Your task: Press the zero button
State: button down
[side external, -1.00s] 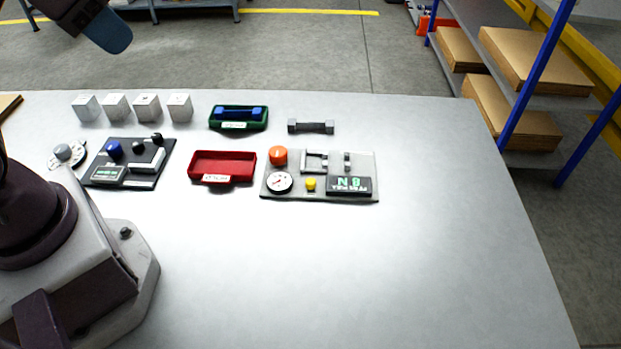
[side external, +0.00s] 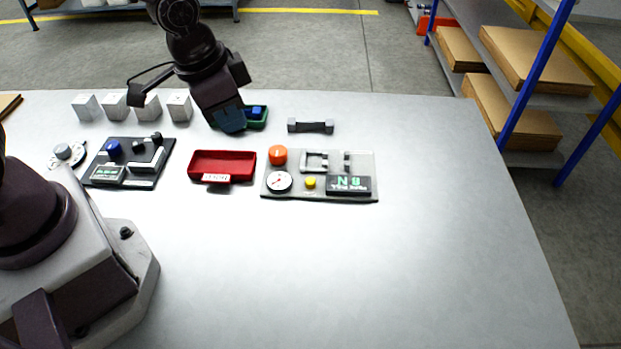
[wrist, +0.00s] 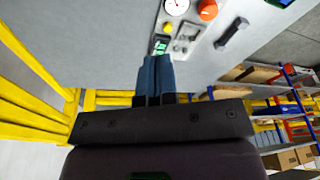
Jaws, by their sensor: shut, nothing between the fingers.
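A grey panel (side external: 290,192) lies on the table right of centre. It carries a small yellow button (side external: 311,182), a larger orange-red knob (side external: 278,155), a white dial (side external: 279,181), a grey bracket and a dark display (side external: 348,185) with green characters. No readable label shows which control is the zero button. In the wrist view the yellow button (wrist: 168,27) and orange knob (wrist: 208,9) show beyond the fingers. My gripper (side external: 231,128) is shut and empty, left of and behind the panel in the side view, apart from the button. It hides part of the green tray (side external: 257,124).
A red tray (side external: 222,163) lies left of the panel, and a grey dumbbell-shaped bar (side external: 311,126) behind it. A black panel (side external: 130,163) with a blue knob and several white cubes (side external: 180,107) stand further left. The table (side external: 400,260) is clear in front and right.

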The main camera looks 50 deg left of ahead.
jog(key=w+d+f+m+t, duration=0.2)
jog(key=w+d+f+m, duration=0.15)
jog(key=w+f, duration=0.5)
jog(key=r+m+t, duration=0.1)
jog(key=m+t, duration=0.2)
jog(key=t, duration=0.1)
send_over(311, 183)
jog(key=shift+r+h, duration=0.15)
jog(key=shift+h, duration=0.25)
jog(key=shift+f, duration=4.45)
jog(key=shift+f, duration=0.1)
jog(key=shift+f, duration=0.3)
